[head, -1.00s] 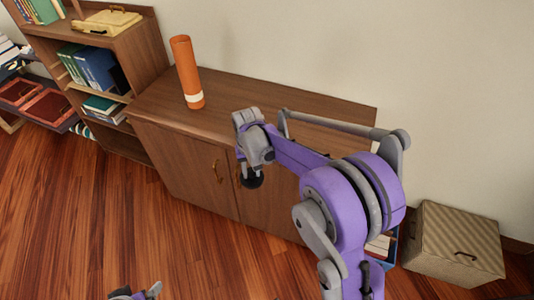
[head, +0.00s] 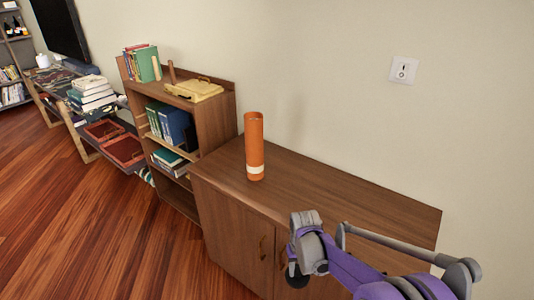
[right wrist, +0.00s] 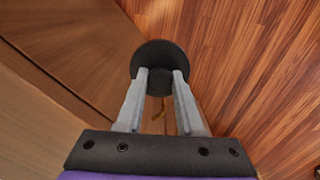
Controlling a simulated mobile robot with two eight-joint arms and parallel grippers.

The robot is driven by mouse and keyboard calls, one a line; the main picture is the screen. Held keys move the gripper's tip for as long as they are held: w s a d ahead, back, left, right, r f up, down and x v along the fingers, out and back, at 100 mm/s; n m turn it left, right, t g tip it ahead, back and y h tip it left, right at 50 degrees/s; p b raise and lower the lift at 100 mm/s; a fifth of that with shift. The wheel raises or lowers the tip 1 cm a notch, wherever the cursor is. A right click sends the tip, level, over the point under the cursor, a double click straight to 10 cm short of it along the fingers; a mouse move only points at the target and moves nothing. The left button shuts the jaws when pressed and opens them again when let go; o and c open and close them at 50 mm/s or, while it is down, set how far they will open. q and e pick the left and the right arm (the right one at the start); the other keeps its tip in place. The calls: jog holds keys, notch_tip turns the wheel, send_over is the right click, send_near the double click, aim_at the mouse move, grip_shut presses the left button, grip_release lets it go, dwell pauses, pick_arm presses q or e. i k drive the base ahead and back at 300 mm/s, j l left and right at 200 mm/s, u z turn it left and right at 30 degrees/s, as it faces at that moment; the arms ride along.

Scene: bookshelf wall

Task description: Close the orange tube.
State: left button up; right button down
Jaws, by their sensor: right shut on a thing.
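The orange tube (head: 254,140) stands upright on the wooden cabinet top (head: 320,195), with a pale band near its base. Its upper end looks open. My right gripper (head: 293,264) is in front of the cabinet, to the right of the tube and lower than it. It is shut on a black round cap (head: 297,279). In the right wrist view the fingers (right wrist: 160,78) grip the cap (right wrist: 158,54) by a narrow part, its wide disc beyond the fingertips. My left gripper is out of view.
A bookshelf (head: 215,115) with books and a yellow case (head: 194,90) stands left of the cabinet. The cabinet top around the tube is clear. A light switch (head: 403,70) is on the wall. Cabinet doors (right wrist: 50,85) are close to my right gripper.

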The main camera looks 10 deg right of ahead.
aim_at(254, 129)
jog(key=j+z, duration=0.1)
jog(key=z, duration=0.3)
jog(key=i+j+z, duration=0.1)
jog(key=z, duration=0.3)
jog(key=i+j+z, duration=0.1)
jog(key=z, duration=0.35)
jog(key=j+z, duration=0.3)
jog(key=j, duration=0.15)
jog(key=j+z, duration=0.3)
jog(key=j, duration=0.15)
jog(key=j+z, duration=0.1)
jog(key=j, duration=1.05)
